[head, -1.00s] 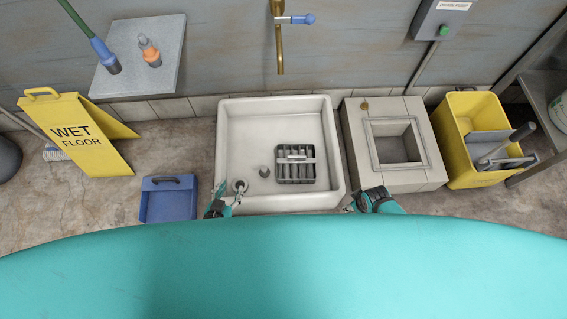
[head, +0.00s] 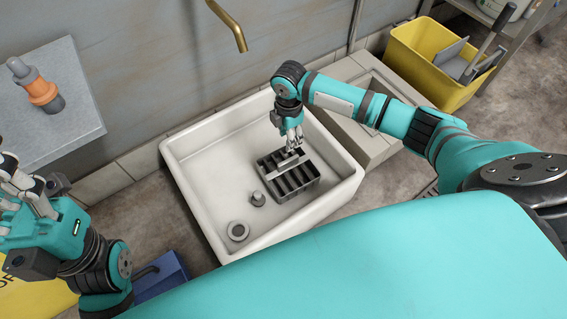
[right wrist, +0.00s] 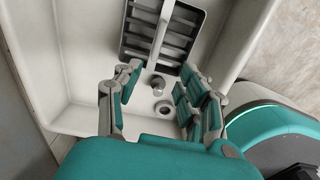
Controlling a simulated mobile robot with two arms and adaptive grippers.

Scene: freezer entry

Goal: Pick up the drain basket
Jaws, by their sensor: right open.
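The drain basket (head: 304,176) is a dark grey slotted tray with a pale bar across its top. It sits in the white sink (head: 188,197). My right gripper (head: 293,149) points down just above the basket's far side. It is open and empty. In the right wrist view, the basket (right wrist: 186,44) lies beyond the spread fingertips of the gripper (right wrist: 163,72), and I cannot tell if they touch it. My left gripper (head: 25,190) is at the far left, away from the sink, with its fingers partly cut off by the picture's edge.
A small grey plug (head: 257,199) and a round drain (head: 238,231) are in the sink near the basket. A brass spout (head: 232,28) hangs behind the sink. A grey shelf (head: 72,90) holds an orange-and-grey fitting (head: 40,92). A yellow bucket (head: 425,68) stands at the back right.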

